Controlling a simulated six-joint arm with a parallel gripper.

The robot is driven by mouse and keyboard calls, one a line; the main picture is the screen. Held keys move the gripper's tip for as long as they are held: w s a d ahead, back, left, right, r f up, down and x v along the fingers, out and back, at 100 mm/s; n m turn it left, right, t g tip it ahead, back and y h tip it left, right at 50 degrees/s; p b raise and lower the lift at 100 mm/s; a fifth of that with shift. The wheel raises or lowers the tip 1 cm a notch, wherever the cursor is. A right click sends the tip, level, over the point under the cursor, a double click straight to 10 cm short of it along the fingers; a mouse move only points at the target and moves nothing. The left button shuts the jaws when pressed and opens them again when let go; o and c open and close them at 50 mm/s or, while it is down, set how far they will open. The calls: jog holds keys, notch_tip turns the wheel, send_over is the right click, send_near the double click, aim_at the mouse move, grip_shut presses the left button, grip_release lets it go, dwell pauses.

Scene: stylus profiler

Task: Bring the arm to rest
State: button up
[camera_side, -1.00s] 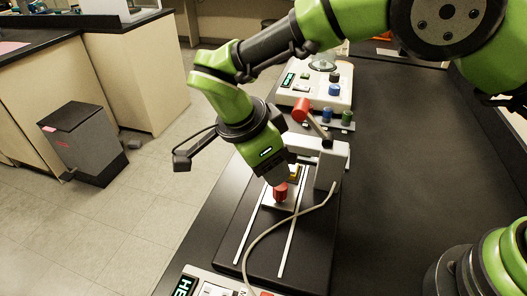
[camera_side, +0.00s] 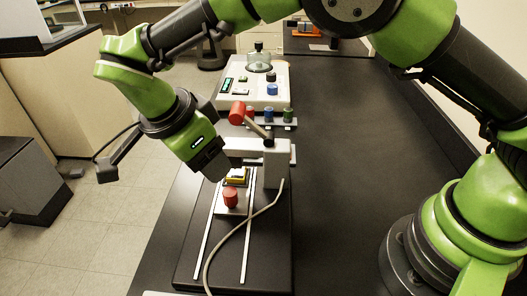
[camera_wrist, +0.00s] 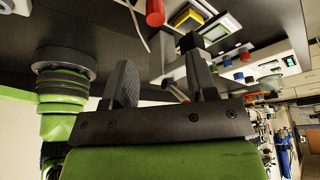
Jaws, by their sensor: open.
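My gripper (camera_side: 218,168) is at the end of my bent green arm, in the left middle of the side view. It hangs tilted above the profiler's stage, just up and left of the red knob (camera_side: 230,197). In the wrist view the two dark fingers of my gripper (camera_wrist: 162,84) stand apart with nothing between them. A yellow-topped block (camera_side: 236,177) sits behind the red knob, partly hidden by the gripper in the side view. The profiler's grey bridge (camera_side: 276,165) stands close to the right, with a red-ended lever (camera_side: 238,112) above it.
A cream control box (camera_side: 252,88) with a glass-domed dish stands behind the profiler. A grey cable (camera_side: 240,238) curves across the profiler's black base. The black bench (camera_side: 345,135) to the right is clear. A grey bin (camera_side: 28,178) stands on the floor at left.

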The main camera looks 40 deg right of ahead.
jog(key=s+d+r+n+t+y, duration=0.1)
jog(key=s+d+r+n+y, duration=0.15)
jog(key=d+r, duration=0.4)
jog(key=s+d+r+n+t+y, duration=0.1)
jog(key=s+d+r+n+y, duration=0.1)
jog(key=d+r+n, duration=0.45)
jog(key=s+d+r+n+t+y, duration=0.1)
jog(key=s+d+n+t, duration=0.1)
jog(key=s, duration=0.4)
jog(key=s+d+r+n+t+y, duration=0.1)
jog(key=s+d+r+n+t, duration=0.1)
jog(key=s, duration=0.5)
jog(key=shift+s+d+r+n+t, duration=0.2)
jog(key=shift+d+n+t, duration=0.1)
jog(key=shift+d+t, duration=0.3)
